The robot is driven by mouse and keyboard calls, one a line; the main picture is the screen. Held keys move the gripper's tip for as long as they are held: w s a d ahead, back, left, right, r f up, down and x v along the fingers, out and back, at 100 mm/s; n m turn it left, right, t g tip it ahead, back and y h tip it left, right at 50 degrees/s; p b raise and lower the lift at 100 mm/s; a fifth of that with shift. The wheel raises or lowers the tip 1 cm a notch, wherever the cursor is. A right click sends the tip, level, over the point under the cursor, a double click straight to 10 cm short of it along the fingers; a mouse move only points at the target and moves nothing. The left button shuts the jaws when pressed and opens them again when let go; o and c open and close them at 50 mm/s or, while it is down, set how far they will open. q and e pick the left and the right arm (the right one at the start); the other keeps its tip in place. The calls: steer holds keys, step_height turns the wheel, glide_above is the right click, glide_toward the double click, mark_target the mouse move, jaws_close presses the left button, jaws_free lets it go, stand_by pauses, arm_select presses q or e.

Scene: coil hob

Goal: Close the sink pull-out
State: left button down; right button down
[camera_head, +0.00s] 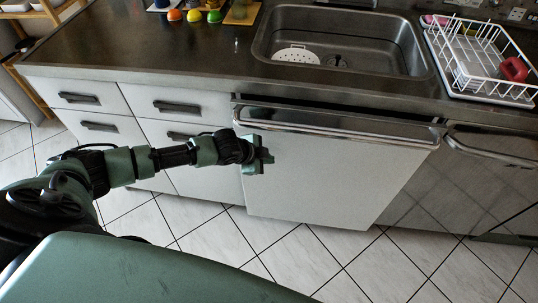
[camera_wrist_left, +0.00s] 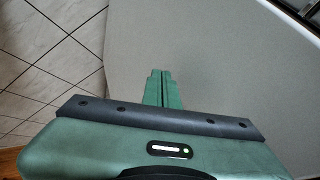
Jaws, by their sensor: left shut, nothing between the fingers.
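The sink pull-out (camera_head: 325,175) is a wide white front panel below the sink, with a metal bar handle (camera_head: 340,131) along its top. A dark gap shows between its top and the counter, and it stands somewhat forward of the neighbouring drawers. My left gripper (camera_head: 267,160) is shut and empty in front of the panel's upper left part, below the handle. In the left wrist view, the closed fingers (camera_wrist_left: 160,88) point at the pale panel (camera_wrist_left: 210,50); I cannot tell whether they touch it. My right gripper is not in view.
White drawers (camera_head: 178,107) with dark handles lie left of the pull-out, and a shiny appliance front (camera_head: 480,180) lies right. The counter above holds the sink (camera_head: 340,40) and a white dish rack (camera_head: 480,60). The tiled floor (camera_head: 310,260) in front is clear.

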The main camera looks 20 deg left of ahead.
mark_target(271, 142)
arm_select(q)
steer(key=shift+w+a, duration=0.2)
steer(key=shift+w, duration=0.6)
steer(key=w+b, duration=0.1)
steer(key=w, duration=0.1)
steer(key=w+a+b, duration=0.1)
steer(key=w, duration=0.2)
steer(key=shift+a, duration=0.2)
steer(key=shift+a+r, duration=0.1)
steer(key=shift+r, duration=0.1)
